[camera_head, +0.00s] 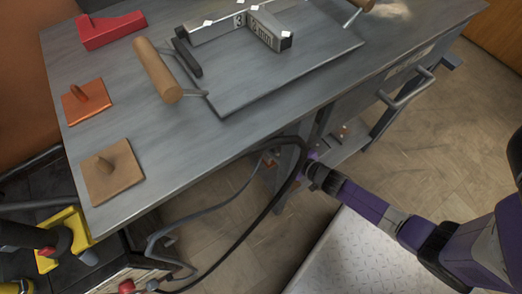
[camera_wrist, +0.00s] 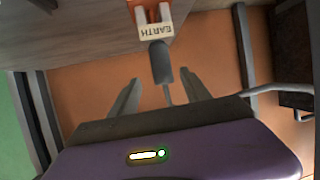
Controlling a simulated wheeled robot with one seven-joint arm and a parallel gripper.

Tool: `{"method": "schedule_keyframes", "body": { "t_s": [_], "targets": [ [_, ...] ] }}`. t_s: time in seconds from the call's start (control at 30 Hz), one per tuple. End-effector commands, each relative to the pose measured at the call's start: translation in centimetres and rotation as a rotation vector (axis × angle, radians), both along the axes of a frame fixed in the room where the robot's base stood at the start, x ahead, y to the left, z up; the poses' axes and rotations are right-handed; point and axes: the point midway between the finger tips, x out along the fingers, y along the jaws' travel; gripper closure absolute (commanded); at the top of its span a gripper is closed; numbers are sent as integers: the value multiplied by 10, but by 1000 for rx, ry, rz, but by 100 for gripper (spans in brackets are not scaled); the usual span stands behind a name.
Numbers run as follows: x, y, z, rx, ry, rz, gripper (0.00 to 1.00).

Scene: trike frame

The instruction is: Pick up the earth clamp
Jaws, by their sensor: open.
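The earth clamp (camera_wrist: 153,28) shows at the top of the wrist view. It has an orange part and a pale block lettered EARTH, upside down in the picture. A dark grey sleeve (camera_wrist: 160,62) with a thin grey cable below it extends from the block toward my gripper. My gripper (camera_wrist: 160,78) is open, with one finger on each side of the sleeve and cable in the picture; I see no contact. In the head view my gripper (camera_head: 308,162) is beside the table's front edge, and its fingers are hard to make out. Small orange parts near it are too unclear to identify.
The grey metal table (camera_head: 225,140) carries a flat plate with wooden handles (camera_head: 157,70), a red block (camera_head: 110,30) and two small knobbed boards. A dark cable (camera_head: 275,200) loops below the table edge near my gripper. A rail handle (camera_head: 405,92) juts from the table's side.

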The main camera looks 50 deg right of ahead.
Motion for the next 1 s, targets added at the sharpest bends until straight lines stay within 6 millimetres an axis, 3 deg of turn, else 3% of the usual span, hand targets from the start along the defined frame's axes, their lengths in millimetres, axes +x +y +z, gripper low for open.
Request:
{"method": "schedule_keyframes", "body": {
  "t_s": [0.47,0.73,1.0],
  "targets": [
    [33,-1,-13,22,-8,-5,44],
    [64,-2,-25,22,-8,-5,44],
    [74,-4,-26,23,-7,-8,44]
  ]
}}
